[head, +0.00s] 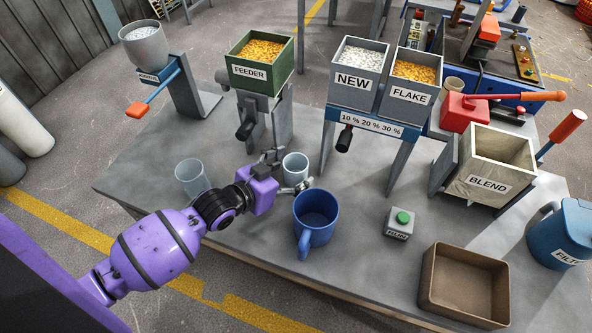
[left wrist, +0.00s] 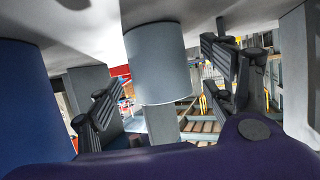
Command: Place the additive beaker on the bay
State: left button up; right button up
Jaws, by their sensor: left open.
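A small grey-blue beaker (head: 296,166) stands upright on the table, just left of and behind the blue mug. My left gripper (head: 286,172) is open and low over the table, with its fingers on either side of this beaker. In the left wrist view, which looks upside down, the beaker (left wrist: 158,65) sits between the two spread finger pads, with no clear grip on it. A second translucent cup (head: 192,177) stands farther left. No label shows on either cup, and I cannot pick out which spot is the bay. My right gripper is out of view.
The blue mug (head: 316,216) stands close right of my gripper and shows large in the left wrist view (left wrist: 30,100). The feeder hopper (head: 259,64) and the new and flake hoppers stand behind. A green-button box (head: 399,223) and brown tray (head: 429,275) are right.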

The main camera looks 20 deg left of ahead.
pick_arm(q)
jog(key=shift+x, duration=1.1)
jog(key=c, duration=1.4)
jog(key=shift+o, duration=0.2)
jog(key=shift+r, duration=0.1)
